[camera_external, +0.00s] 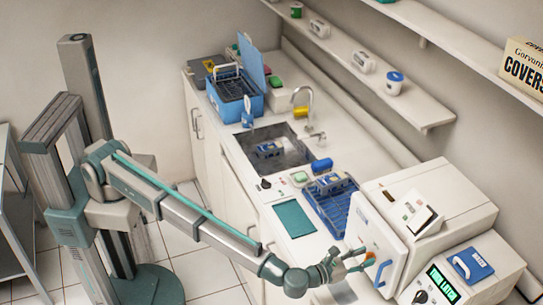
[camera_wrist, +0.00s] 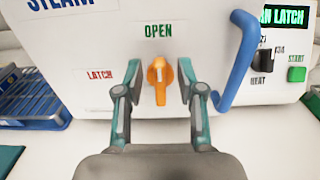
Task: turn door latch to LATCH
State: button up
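My gripper (camera_wrist: 160,82) is open, with one teal-tipped finger on each side of the latch and visible gaps between. In the external view my gripper (camera_external: 353,261) is at the front of the door (camera_external: 365,235), and the latch (camera_external: 370,256) shows small beside it. I cannot tell the fingertips' exact depth to the door.
A blue door handle (camera_wrist: 236,62) stands out just right of my gripper. A green-lettered display (camera_external: 442,284) and a black HEAT knob (camera_wrist: 264,60) are right of the door. A blue rack (camera_external: 330,203) and a teal mat (camera_external: 293,218) lie on the counter at left.

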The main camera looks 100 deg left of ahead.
jog(key=shift+w+a, duration=0.15)
jog(key=shift+w, duration=0.1)
grip_shut()
